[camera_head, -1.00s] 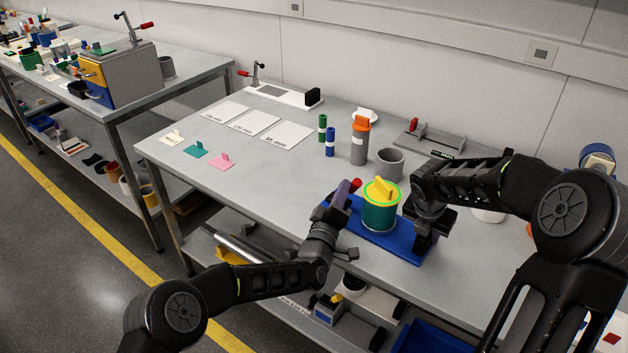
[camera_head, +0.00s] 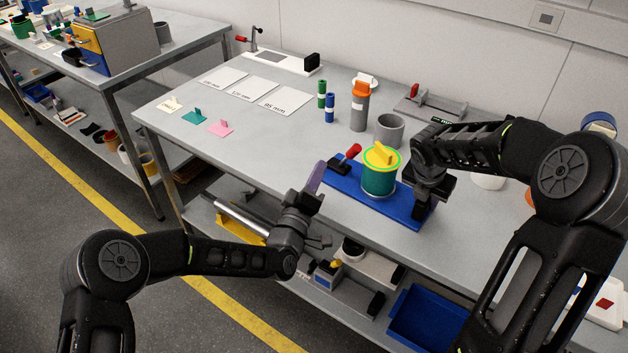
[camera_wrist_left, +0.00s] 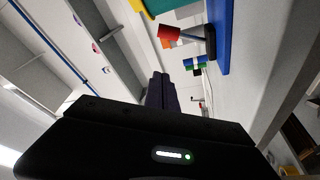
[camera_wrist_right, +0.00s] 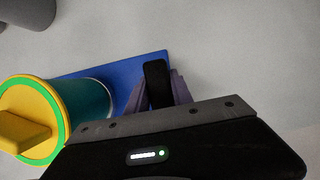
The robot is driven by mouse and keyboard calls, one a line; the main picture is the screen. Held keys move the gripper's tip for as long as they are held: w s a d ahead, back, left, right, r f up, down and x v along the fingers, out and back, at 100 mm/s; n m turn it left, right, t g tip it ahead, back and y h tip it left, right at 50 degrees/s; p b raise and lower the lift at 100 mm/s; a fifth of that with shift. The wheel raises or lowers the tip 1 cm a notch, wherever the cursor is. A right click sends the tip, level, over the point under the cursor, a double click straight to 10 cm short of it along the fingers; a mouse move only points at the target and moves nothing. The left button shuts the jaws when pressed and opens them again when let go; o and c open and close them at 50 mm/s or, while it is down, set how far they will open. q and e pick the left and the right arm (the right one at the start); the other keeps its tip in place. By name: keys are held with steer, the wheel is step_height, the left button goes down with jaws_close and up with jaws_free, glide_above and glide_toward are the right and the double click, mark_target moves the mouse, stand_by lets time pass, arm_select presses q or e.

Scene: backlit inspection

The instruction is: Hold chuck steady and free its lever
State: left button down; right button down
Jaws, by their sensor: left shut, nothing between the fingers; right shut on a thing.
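The chuck is a blue base (camera_head: 345,185) bearing a green cylinder (camera_head: 379,179) with a yellow grip (camera_head: 382,153) on its green-ringed yellow top. Its lever, a red knob (camera_head: 353,151) on a dark arm, stands at the base's left end; the knob also shows in the left wrist view (camera_wrist_left: 168,33). My right gripper (camera_wrist_right: 160,90) is shut on a black upright piece (camera_wrist_right: 155,82) at the base's right end. My left gripper (camera_head: 316,176) is shut and empty, left of the lever and apart from it. Its purple fingers (camera_wrist_left: 162,92) show nothing between them.
A grey cup (camera_head: 390,130), an orange-topped cylinder (camera_head: 359,105), and green and blue small cylinders (camera_head: 330,108) stand behind the chuck. White labelled sheets (camera_head: 255,87) and coloured tags (camera_head: 195,116) lie to the left. The table's front edge is near my left arm.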

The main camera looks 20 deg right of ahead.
steer(key=shift+s+a+f, duration=0.1)
steer(key=shift+f, duration=0.05)
arm_select(q)
steer(key=v, duration=0.3)
arm_select(e)
steer(key=c, duration=1)
jaws_free()
steer(key=shift+c, duration=0.2)
arm_select(q)
steer(key=shift+d, duration=0.1)
steer(key=shift+w, duration=0.1)
arm_select(e)
steer(key=shift+r, duration=0.2)
steer(key=shift+a+r, duration=0.1)
steer(key=shift+r, duration=0.45)
steer(key=v, duration=1)
steer(key=shift+a+r, duration=0.1)
steer(key=shift+r, duration=0.2)
